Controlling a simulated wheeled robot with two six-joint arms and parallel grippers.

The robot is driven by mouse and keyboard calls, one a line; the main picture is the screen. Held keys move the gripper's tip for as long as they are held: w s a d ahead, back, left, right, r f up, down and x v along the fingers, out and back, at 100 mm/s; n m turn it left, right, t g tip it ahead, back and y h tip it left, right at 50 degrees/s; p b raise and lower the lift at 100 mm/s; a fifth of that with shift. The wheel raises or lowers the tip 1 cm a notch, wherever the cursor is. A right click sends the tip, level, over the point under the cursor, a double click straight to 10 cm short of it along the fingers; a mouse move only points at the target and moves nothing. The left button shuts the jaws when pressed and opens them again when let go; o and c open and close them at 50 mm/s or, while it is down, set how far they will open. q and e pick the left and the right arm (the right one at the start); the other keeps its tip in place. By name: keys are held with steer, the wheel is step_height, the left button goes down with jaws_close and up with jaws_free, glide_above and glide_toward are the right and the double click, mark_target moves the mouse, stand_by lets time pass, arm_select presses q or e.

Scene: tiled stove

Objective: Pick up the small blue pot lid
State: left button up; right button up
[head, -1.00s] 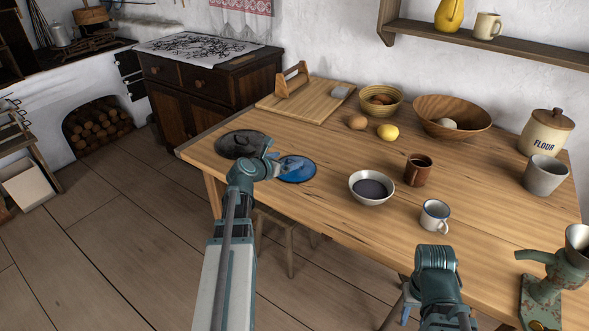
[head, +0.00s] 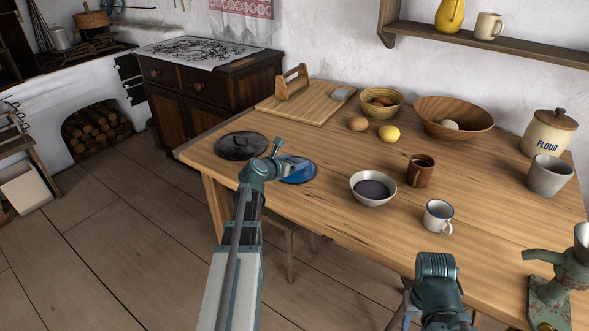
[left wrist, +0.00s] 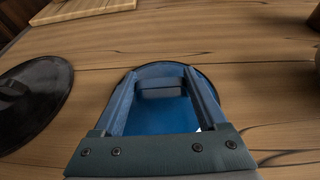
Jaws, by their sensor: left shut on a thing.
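The small blue pot lid (head: 302,177) lies near the table's left front edge, partly hidden behind my left gripper (head: 287,164). In the left wrist view, the blue lid (left wrist: 160,118) shows below and between the fingers of my left gripper (left wrist: 160,84). They are shut on its dark knob, which shows between the fingertips. The lid appears to be at table level; I cannot tell whether it touches the wood. A larger black lid (head: 240,146) lies just left of it, also in the left wrist view (left wrist: 30,103). My right arm shows at the bottom, its fingers hidden.
A grinder (head: 552,280) stands at right. Wood is clear in front of the board.

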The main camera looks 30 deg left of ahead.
arm_select(q)
steer(key=c, duration=0.4)
steer(key=shift+r, duration=0.2)
